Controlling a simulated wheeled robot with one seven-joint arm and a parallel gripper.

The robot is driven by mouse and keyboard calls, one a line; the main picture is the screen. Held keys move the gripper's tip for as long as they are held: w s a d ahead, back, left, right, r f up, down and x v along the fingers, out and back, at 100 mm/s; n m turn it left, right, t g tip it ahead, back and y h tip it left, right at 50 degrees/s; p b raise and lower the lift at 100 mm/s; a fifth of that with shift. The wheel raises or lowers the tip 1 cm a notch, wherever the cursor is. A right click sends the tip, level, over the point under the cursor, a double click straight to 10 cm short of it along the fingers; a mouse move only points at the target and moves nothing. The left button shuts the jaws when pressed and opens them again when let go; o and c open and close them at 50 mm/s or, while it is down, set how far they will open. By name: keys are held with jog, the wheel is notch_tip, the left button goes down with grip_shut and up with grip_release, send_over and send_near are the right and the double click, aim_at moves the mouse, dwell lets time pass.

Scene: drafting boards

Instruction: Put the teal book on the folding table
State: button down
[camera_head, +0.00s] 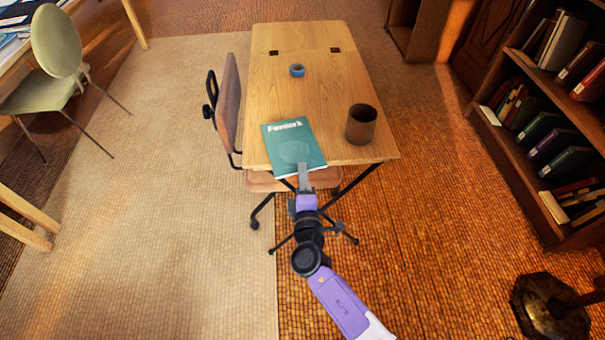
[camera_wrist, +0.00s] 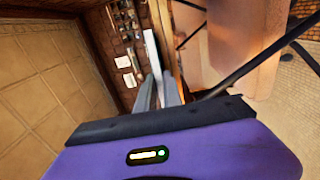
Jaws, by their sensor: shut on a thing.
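The teal book (camera_head: 294,141) has pale lettering and appears over the near left part of the folding table (camera_head: 305,90). Its near edge reaches slightly past the table's near edge. My gripper (camera_head: 303,172) is shut on the near edge of the book, with the arm coming from below. I cannot tell whether the book touches the tabletop or is held just above it. In the wrist view the fingers (camera_wrist: 160,90) are close together; the book is hard to make out there.
A brown cup (camera_head: 361,124) stands on the table right of the book. A blue roll (camera_head: 297,70) sits farther back. A chair (camera_head: 229,105) adjoins the table's left side. A bookshelf (camera_head: 545,125) stands at right. The tabletop's far half is mostly bare.

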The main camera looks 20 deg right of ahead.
jog(key=shift+f, duration=0.15)
jog(key=c, duration=1.5)
grip_release()
jog(key=shift+r, duration=0.2)
jog(key=p+v, duration=0.1)
jog(key=v, duration=1.1)
